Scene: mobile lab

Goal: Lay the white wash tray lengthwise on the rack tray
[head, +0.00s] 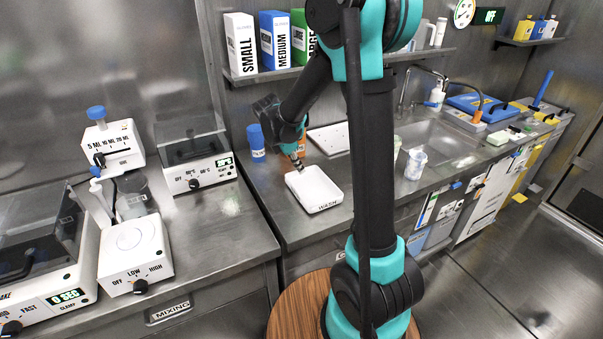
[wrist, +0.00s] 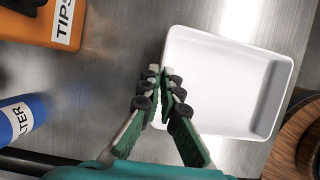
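The white wash tray (head: 314,190) is a shallow rectangular tray marked WASH, at the front of the counter left of the sink. It also shows in the wrist view (wrist: 222,85), empty. My gripper (head: 299,163) is at its far left side in the head view. In the wrist view my gripper (wrist: 160,72) has its fingertips close together across the tray's left rim, shut on that wall. A flat pale tray (head: 330,138), which looks like the rack tray, lies behind at the wall, partly hidden by my arm.
A blue filter bottle (head: 256,143) and an orange tips box (wrist: 45,20) stand close left of the wash tray. Cups (head: 415,164) stand right, near the sink (head: 440,140). A round wooden top (head: 290,320) is in front below.

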